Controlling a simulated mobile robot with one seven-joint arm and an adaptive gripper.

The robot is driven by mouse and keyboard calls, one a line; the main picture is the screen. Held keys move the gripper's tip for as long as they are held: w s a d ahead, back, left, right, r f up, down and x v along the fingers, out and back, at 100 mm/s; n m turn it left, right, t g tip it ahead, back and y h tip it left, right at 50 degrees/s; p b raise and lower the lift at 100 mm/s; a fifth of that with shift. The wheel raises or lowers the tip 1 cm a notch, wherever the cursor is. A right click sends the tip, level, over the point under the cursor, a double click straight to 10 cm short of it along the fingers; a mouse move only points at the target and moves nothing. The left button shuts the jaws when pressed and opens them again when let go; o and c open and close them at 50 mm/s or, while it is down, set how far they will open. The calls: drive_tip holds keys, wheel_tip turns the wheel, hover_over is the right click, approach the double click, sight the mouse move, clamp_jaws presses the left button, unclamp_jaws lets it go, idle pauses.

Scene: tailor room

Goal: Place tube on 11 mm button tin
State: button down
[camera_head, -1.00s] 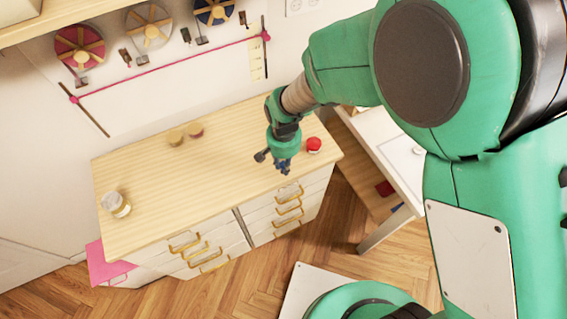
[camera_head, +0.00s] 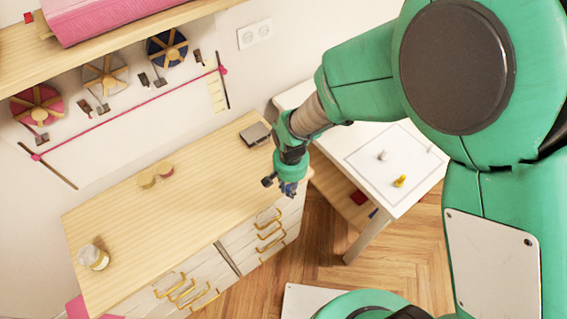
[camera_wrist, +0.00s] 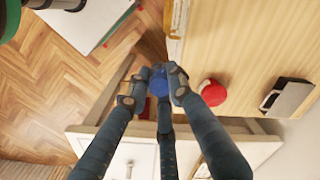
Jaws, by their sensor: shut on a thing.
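My gripper (camera_head: 285,188) is at the right end of the wooden dresser top, near its front corner. In the wrist view, its fingers (camera_wrist: 156,84) are closed around a small round blue thing, which I take to be the tube (camera_wrist: 159,84). A round red thing (camera_wrist: 212,92) stands on the dresser top close beside the fingers, apart from them; it is hidden behind my gripper in the head view. Two small round tins (camera_head: 147,180) (camera_head: 166,169) stand side by side near the back of the dresser. I cannot read any size on them.
The dresser top (camera_head: 200,215) is mostly clear. A pale-lidded jar (camera_head: 93,257) stands at its left end, a grey box (camera_head: 255,134) at its back right. A white table (camera_head: 345,115) to the right bears a yellow piece (camera_head: 400,181) and a grey piece (camera_head: 382,155).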

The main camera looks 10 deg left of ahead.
drive_tip(key=shift+s+d+r+m, duration=0.15)
drive_tip(key=shift+d+r, duration=0.1)
drive_tip(key=shift+d, duration=0.6)
drive_tip(key=shift+w+d+r+m, duration=0.15)
drive_tip(key=shift+d+r, duration=0.1)
drive_tip(key=shift+d, duration=0.6)
drive_tip(key=w+a, duration=0.2)
drive_tip(key=w, duration=0.2)
drive_tip(key=w+a+f, duration=0.1)
drive_tip(key=w+a, duration=0.2)
drive_tip(key=w, duration=0.2)
drive_tip(key=w+a, duration=0.2)
drive_tip(key=w, duration=0.3)
drive_tip(key=shift+w+a+f, duration=0.1)
drive_tip(key=shift+a+f, duration=0.05)
drive_tip(key=shift+f, duration=0.1)
drive_tip(key=shift+f, duration=1.75)
drive_tip(key=shift+f, duration=0.15)
drive_tip(key=c, duration=1.6)
unclamp_jaws()
drive_tip(key=shift+o, duration=0.2)
